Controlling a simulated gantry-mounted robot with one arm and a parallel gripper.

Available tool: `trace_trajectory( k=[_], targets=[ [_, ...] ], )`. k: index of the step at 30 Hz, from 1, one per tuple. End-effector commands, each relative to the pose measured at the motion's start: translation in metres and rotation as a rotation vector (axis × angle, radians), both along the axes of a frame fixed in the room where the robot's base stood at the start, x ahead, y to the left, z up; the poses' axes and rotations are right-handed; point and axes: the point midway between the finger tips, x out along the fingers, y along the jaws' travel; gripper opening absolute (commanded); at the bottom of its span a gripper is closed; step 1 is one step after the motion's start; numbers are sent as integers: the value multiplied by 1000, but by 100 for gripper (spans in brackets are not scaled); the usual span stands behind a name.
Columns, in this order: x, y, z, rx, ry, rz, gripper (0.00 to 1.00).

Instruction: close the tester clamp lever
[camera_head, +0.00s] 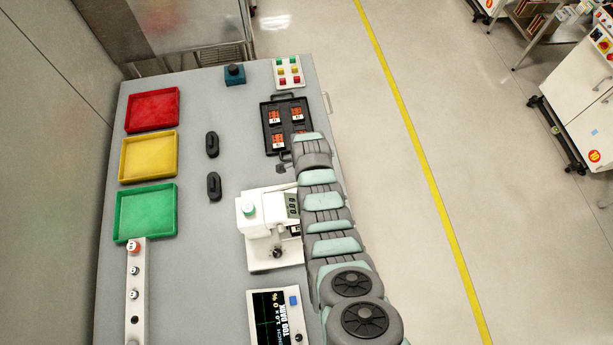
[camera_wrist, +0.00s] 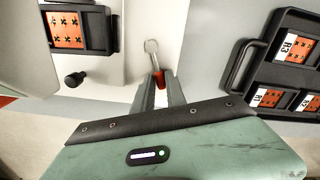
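The white tester (camera_head: 262,210) with a small display stands at the middle right of the bench in the head view. In the wrist view, its pale body (camera_wrist: 115,75) fills the upper left, with an orange board (camera_wrist: 68,32) in a black socket and a black knob (camera_wrist: 75,79). A thin metal rod with a ring end (camera_wrist: 151,46) and a red part (camera_wrist: 159,76) lie at my fingertips; they look like the clamp lever. My gripper (camera_wrist: 160,82) has its narrow grey fingers close together around the red part. Whether they grip it is unclear. In the head view, my arm hides part of the tester.
A black tray (camera_head: 266,128) with orange boards lies close beyond the tester; its edge (camera_wrist: 238,85) is right of my fingers in the wrist view. Red (camera_head: 152,108), yellow (camera_head: 148,157) and green (camera_head: 145,212) bins line the left. Bench between bins and tester is mostly clear.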

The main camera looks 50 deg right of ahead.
Motion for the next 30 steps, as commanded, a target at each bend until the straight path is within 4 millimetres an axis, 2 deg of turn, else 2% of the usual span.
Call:
trace_trajectory(
  k=[1, 6, 17, 30],
  targets=[
    [0, 0, 0, 0, 0, 0, 21],
    [0, 0, 0, -1, 0, 0, 34],
    [1, -2, 1, 0, 0, 26, 34],
    [15, -4, -1, 1, -1, 319, 34]
  ],
)
